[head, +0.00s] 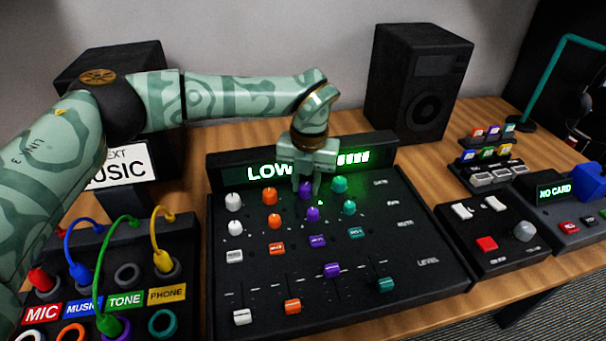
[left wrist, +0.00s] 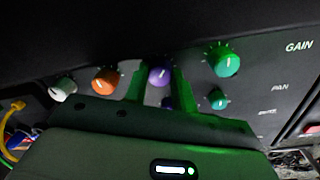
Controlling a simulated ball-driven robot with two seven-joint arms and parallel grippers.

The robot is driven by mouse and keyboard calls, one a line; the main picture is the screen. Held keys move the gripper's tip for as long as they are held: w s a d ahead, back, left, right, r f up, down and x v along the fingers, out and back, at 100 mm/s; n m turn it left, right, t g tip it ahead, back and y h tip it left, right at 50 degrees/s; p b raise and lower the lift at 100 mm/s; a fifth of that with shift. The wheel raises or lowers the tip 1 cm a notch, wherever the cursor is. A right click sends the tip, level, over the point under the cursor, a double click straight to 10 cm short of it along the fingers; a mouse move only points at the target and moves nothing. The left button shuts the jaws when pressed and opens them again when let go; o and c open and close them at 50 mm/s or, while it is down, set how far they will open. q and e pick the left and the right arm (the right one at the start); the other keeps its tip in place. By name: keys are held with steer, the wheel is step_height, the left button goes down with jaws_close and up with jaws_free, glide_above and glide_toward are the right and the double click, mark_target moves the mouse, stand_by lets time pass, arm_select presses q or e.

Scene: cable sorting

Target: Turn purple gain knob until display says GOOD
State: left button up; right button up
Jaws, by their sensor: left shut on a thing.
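The purple gain knob (head: 306,190) is in the top row of the black mixer (head: 428,262), between an orange and a teal knob. My left gripper (head: 305,188) reaches down from above and is shut on this knob. In the left wrist view the purple gain knob (left wrist: 160,74) sits between the two fingers, with a white pointer mark on it. The display (head: 262,170) at the mixer's back reads LOW in green, with lit bars at its right; my gripper hides its middle. My right gripper is not in view.
Orange (head: 270,195) and teal (head: 340,184) knobs stand close on either side. A second purple knob (head: 313,214) is just in front. A patch panel (head: 127,271) with cables stands at left, a speaker (head: 418,85) behind, and a button box (head: 493,240) at right.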

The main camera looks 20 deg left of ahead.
mark_target(309, 187)
arm_select(q)
steer(key=shift+r+m+p, duration=0.3)
steer(key=shift+m+p, duration=0.25)
steer(key=shift+m, duration=0.35)
steer(key=shift+f, duration=0.3)
steer(key=o, duration=1)
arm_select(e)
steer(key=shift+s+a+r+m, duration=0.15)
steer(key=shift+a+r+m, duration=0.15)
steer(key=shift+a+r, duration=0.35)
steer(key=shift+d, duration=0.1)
arm_select(q)
step_height(309, 187, up, 16)
steer(key=p, duration=0.5)
steer(key=shift+d+r+p, duration=0.15)
steer(key=shift+d+p, duration=0.15)
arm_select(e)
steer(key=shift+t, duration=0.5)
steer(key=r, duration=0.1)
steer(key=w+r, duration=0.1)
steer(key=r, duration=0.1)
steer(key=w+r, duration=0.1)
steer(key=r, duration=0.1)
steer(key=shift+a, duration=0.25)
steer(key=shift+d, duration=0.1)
